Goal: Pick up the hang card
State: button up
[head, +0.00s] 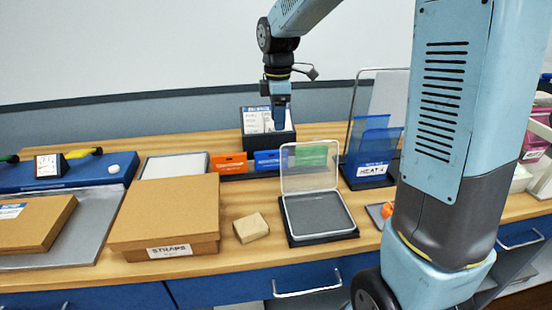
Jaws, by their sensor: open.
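My gripper (280,124) points down at the back of the bench, in front of or over a dark box (283,138) with white printed cards (253,120) in it. It is open; whether it touches a card is too small to tell. An orange card (229,163), a blue card (267,159) and a green card (312,154) stand in a row on a dark strip just in front of that box. The green one shows partly through a clear lid. No label tells me which of these is the hang card.
A clear-lidded open case (318,215), a tan block (251,228) and a cardboard box marked STRAPS (165,215) stand at the front. A blue holder marked HEAT (371,165) is at right. My arm hides part of the bench's right side.

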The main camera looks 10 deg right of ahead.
aim_at(276, 158)
notch_tip(276, 158, down, 8)
jog(key=shift+f, duration=0.1)
jog(key=f, duration=0.4)
jog(key=shift+s+a, duration=0.25)
jog(key=shift+f, duration=0.75)
grip_shut()
